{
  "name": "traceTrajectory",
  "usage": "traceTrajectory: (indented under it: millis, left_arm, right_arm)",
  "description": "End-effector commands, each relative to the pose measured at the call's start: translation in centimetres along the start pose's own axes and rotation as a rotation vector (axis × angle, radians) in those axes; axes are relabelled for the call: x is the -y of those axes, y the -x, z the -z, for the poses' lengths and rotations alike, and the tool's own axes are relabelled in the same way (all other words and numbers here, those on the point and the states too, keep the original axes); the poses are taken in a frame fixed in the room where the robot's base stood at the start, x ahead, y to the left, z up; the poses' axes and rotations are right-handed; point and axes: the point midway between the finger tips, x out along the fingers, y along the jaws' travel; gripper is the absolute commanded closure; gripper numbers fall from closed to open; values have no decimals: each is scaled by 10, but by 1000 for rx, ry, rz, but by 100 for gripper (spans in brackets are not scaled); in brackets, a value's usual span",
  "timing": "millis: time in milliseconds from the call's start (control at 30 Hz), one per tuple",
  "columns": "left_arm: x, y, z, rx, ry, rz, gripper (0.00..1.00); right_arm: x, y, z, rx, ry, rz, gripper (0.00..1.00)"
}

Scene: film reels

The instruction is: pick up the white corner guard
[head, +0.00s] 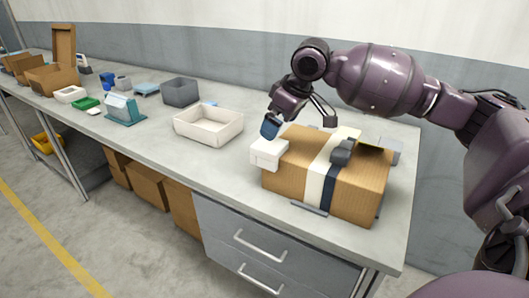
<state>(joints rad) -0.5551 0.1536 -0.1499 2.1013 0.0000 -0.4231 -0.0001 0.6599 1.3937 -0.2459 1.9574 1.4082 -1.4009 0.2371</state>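The white corner guard (268,154) sits on the upper left corner of a cardboard box (282,178) on the workbench. My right gripper (300,124) is just above and behind it. Its fingers look spread apart, one with a dark blue face close above the guard, the other further right over the box. It appears empty, and the guard still rests on the box. I cannot tell whether the blue-faced finger touches the guard. My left gripper is not in view.
White and dark straps cross the box (326,172), with a dark buckle (342,152) on top. A cream open bin (208,126) stands left of the box, and a grey bin (180,92) behind that. Bare bench (225,165) lies in front of the cream bin.

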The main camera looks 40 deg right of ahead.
Motion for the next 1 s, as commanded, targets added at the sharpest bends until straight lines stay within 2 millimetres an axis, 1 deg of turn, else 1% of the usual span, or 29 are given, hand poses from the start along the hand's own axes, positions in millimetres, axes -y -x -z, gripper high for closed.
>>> traceTrajectory:
  millis: [33, 267, 367, 500, 600, 867, 967, 1000]
  left_arm:
    - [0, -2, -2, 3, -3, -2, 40]
    - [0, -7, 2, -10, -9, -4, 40]
    - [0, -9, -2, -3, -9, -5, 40]
    - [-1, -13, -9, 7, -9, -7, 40]
    - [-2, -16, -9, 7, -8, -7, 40]
    - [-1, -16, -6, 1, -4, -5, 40]
    - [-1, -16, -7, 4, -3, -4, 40]
    - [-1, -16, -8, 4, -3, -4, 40]
  right_arm:
    - [0, -11, -1, 5, -1, 3, 0]
    - [1, -22, 0, 2, 0, 0, 0]
    - [3, -35, -1, 5, 0, 3, 0]
    - [6, -57, -1, 7, -1, 4, 0]
    - [5, -67, -1, 5, -1, 3, 0]
    - [5, -66, 0, -1, 0, -1, 0]
    - [5, -66, 0, -1, 0, -1, 14]
    - [5, -66, 0, -1, 0, -1, 20]
